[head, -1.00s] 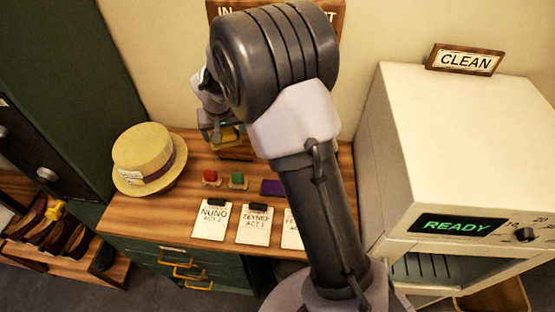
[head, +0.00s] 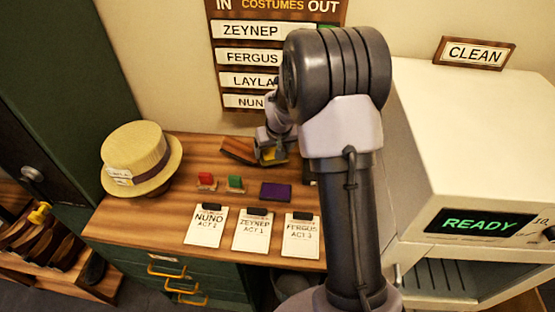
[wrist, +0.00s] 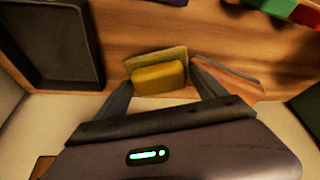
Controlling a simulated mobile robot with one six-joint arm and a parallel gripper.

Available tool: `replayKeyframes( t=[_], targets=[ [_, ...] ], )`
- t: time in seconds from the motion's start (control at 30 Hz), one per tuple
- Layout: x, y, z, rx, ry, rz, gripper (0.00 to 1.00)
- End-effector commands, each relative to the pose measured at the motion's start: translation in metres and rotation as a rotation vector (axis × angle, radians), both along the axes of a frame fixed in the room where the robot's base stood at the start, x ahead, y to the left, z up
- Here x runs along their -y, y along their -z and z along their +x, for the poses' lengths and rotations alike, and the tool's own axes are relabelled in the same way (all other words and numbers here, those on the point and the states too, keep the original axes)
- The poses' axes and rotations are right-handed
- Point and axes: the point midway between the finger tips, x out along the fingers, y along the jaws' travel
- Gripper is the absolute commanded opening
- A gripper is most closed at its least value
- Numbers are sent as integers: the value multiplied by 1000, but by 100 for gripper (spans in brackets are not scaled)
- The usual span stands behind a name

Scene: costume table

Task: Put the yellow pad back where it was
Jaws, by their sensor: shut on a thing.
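The yellow pad (wrist: 158,79) is between the two fingers of my gripper (wrist: 160,88) in the wrist view, with a flat olive piece (wrist: 170,55) along its far side. In the head view my gripper (head: 270,155) is at the back of the wooden table (head: 140,215), just right of a small wooden piece (head: 238,150). A bit of the yellow pad (head: 279,153) shows there. My arm hides part of the table to the right. Whether the pad touches the table, I cannot tell.
A purple pad (head: 275,190), red block (head: 206,180) and green block (head: 235,183) lie in front of my gripper. A dark tray (wrist: 60,45) is to the left in the wrist view.

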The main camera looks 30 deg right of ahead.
Motion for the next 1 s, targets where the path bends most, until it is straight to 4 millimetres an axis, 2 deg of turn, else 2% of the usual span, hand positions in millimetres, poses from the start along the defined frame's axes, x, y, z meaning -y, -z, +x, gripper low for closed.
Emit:
replayKeyframes(
  t=[0.1, 0.23, 0.27, 0.3, 0.43, 0.47, 0.53, 0.8, 0.87, 1.0],
  targets=[
    [17, 3, -4, 1, 3, 0, 43],
    [13, 37, -3, -1, 0, 0, 43],
    [13, 39, -3, -1, 0, 0, 43],
    [13, 39, -3, 0, -1, 0, 38],
    [13, 37, -3, -1, -1, 0, 37],
    [13, 37, -3, -1, 0, 0, 87],
    [13, 37, -3, -1, 0, 0, 100],
    [12, 31, -4, 1, -1, -1, 100],
    [12, 22, -7, 2, 0, 0, 100],
    [9, -17, -21, 4, 0, -1, 100]
  ],
)
